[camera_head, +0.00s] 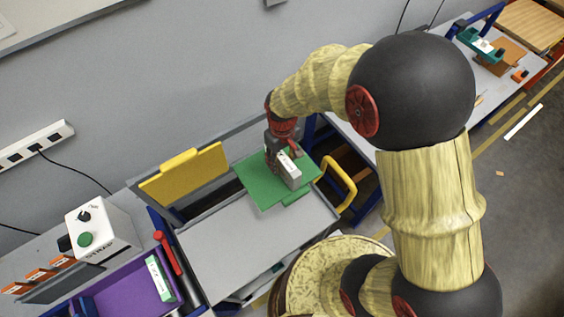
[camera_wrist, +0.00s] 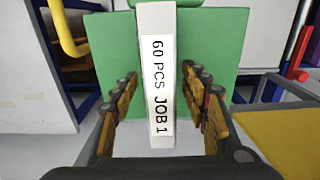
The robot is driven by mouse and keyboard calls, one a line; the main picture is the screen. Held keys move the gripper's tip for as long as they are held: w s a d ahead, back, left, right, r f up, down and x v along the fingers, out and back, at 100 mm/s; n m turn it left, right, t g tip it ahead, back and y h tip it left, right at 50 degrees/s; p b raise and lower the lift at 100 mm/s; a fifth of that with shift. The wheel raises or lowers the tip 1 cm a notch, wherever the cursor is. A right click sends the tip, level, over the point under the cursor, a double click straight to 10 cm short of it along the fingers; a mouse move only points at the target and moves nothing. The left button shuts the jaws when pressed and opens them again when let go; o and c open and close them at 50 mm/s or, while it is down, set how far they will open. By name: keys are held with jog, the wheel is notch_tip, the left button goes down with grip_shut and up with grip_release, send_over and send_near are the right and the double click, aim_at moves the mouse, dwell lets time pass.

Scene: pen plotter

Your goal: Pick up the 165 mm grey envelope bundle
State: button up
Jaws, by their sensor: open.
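The grey envelope bundle (camera_wrist: 159,25) stands between my gripper's fingers in the wrist view, with a white label reading "60 PCS JOB 1". In the head view the bundle (camera_head: 289,172) is on a green board (camera_head: 262,187), just below and beside my gripper (camera_head: 281,155). In the wrist view my gripper (camera_wrist: 163,100) is open, with one finger on each side of the bundle and a gap to it on both sides. The green board (camera_wrist: 108,50) shows behind the bundle. The bundle's underside is hidden.
A yellow panel (camera_head: 185,174) stands left of the green board, and a yellow curved handle (camera_head: 338,184) is to its right. The grey tray surface (camera_head: 235,245) in front is clear. A white control box (camera_head: 101,228) and a purple tray (camera_head: 118,293) are at the left.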

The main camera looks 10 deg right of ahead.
jog(key=shift+f, duration=1.35)
jog(key=shift+c, duration=1.3)
grip_shut()
